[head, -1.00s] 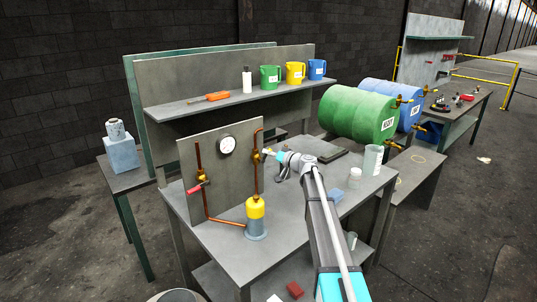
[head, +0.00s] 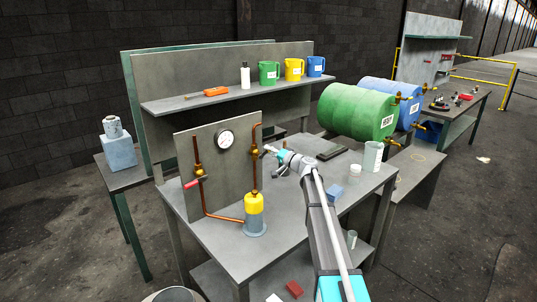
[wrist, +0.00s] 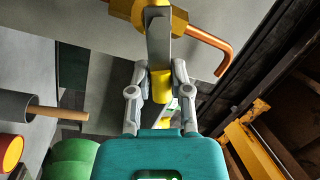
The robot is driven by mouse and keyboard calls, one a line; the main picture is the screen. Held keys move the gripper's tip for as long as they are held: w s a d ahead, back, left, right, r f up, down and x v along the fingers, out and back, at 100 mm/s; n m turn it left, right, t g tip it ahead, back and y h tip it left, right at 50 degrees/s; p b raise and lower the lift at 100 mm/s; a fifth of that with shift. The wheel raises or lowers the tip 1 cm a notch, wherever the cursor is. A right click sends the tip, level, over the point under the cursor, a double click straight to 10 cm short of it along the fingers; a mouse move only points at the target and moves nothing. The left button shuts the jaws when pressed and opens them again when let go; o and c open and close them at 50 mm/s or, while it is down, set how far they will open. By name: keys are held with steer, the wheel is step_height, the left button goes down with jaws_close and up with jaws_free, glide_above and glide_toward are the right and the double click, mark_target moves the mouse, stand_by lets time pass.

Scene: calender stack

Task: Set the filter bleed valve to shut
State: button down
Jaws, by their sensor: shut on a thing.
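A grey upright panel (head: 222,180) stands on the workbench with copper pipes on it. The right-hand brass valve (head: 255,153) is on the vertical pipe above a yellow-topped grey canister (head: 254,216). My gripper (head: 267,151) is at this valve, from the right. In the wrist view the brass valve body (wrist: 150,12) is at the top, with a grey lever (wrist: 158,45) coming from it toward me. My gripper's fingers (wrist: 155,90) are shut on the lever's yellow end (wrist: 161,86). The lever's exact angle to the pipe is hard to tell. No label shows on the valve.
A second valve with a red handle (head: 191,184) is on the panel's left pipe, below a round gauge (head: 226,138). White containers (head: 373,156) and a blue block (head: 333,193) are on the bench at right. Green and blue drums (head: 358,111) lie behind.

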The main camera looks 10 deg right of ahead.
steer(key=m+b, duration=0.1)
steer(key=f+m+t, duration=0.1)
steer(key=m, duration=0.1)
steer(key=m+b, duration=0.1)
steer(key=m, duration=0.1)
steer(key=shift+w+d+f+b, duration=0.1)
steer(key=shift+d+f+b, duration=0.05)
steer(key=shift+f+b, duration=0.2)
steer(key=shift+m+t, duration=0.3)
steer(key=c, duration=0.6)
jaws_free()
steer(key=shift+r, duration=0.1)
